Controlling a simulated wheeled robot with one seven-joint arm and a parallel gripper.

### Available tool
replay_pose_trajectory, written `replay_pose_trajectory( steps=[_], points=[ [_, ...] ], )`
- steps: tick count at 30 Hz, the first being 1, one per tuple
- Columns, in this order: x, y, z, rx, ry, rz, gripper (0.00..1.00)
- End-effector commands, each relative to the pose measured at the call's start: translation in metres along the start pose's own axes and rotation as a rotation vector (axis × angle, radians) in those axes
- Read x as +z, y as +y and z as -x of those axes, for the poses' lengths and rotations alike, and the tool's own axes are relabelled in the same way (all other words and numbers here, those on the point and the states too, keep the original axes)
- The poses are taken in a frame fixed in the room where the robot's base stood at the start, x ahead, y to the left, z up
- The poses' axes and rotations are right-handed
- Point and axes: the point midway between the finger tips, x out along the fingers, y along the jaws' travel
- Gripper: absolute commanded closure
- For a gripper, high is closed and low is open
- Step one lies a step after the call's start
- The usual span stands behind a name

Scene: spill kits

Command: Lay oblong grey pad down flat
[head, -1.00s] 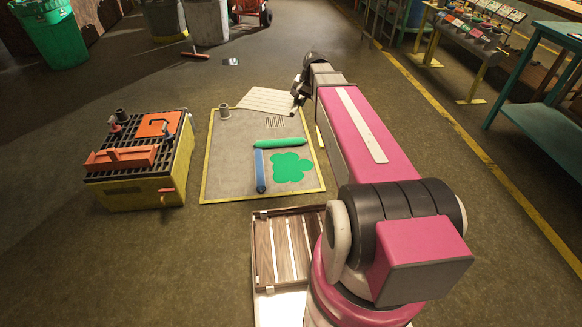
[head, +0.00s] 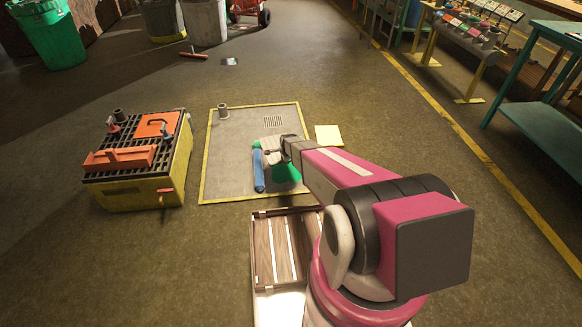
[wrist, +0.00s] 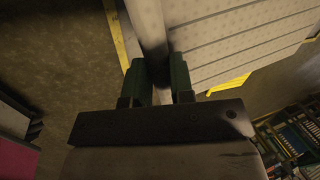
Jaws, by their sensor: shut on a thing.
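The oblong grey pad (wrist: 225,42), pale with ridges and rows of dots, fills the upper right of the wrist view. My gripper (wrist: 160,75) is shut on its light edge, which runs up between the dark green fingers. In the head view my gripper (head: 276,148) is low over the mat, by the green puddle (head: 286,174). There the pad cannot be made out behind my gripper and arm, so its tilt and any contact with the mat are unclear.
The grey mat (head: 225,150) has a yellow border. A blue roll (head: 259,172), a partly hidden green roll (head: 257,146) and a grey cup (head: 222,110) lie on it. A pale yellow square (head: 328,135) is right of it, a yellow crate (head: 145,195) left, a wooden tray (head: 262,250) in front.

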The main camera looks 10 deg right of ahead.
Motion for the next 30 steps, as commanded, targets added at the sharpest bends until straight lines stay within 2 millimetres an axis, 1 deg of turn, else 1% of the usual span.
replay_pose_trajectory(
  steps=[1,3,6,9,12,14,17,24,27,30],
  points=[
    [0.004,0.006,-0.026,0.004,0.009,-0.03,0.99],
    [0.008,0.016,-0.051,0.003,0.023,-0.074,0.99],
    [0.013,0.029,-0.077,0.002,0.039,-0.124,0.99],
    [0.016,0.038,-0.094,0.0,0.049,-0.156,0.99],
    [0.016,0.042,-0.104,0.0,0.054,-0.175,0.99],
    [0.013,0.041,-0.11,-0.001,0.056,-0.18,0.99],
    [0.001,0.034,-0.123,-0.001,0.056,-0.181,0.99],
    [-0.036,0.013,-0.16,-0.001,0.056,-0.181,0.99],
    [-0.051,0.005,-0.174,-0.001,0.056,-0.182,0.99],
    [-0.062,-0.001,-0.185,0.0,0.056,-0.179,0.99]
  ],
)
